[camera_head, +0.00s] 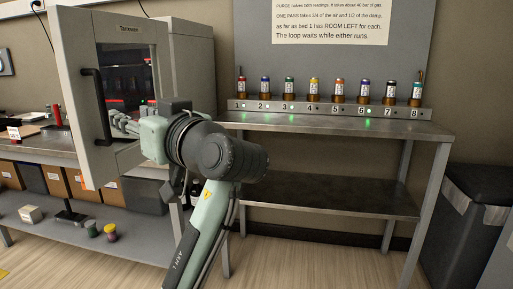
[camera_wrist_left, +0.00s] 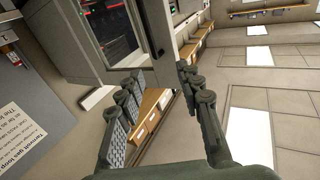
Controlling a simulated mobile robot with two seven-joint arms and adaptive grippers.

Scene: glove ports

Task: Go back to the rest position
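My left gripper (camera_head: 122,122) is in front of the grey cabinet (camera_head: 185,60) at the left, its fingers overlapping the cabinet's dark window near the black door handle (camera_head: 96,108) in the head view. In the left wrist view the two fingers of the left gripper (camera_wrist_left: 160,88) stand apart with nothing between them. The cabinet's pale edge (camera_wrist_left: 150,30) shows beyond the fingertips. I cannot tell whether the fingers touch the cabinet. My left arm reaches up from the bottom middle of the head view. My right gripper is not in view.
A steel table (camera_head: 330,126) stands to the right, with a numbered rack (camera_head: 335,111) of several capped bottles at its back. Green lights show on the rack. A dark bin (camera_head: 475,215) is at the far right. A workbench (camera_head: 45,148) with boxes below is at the left.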

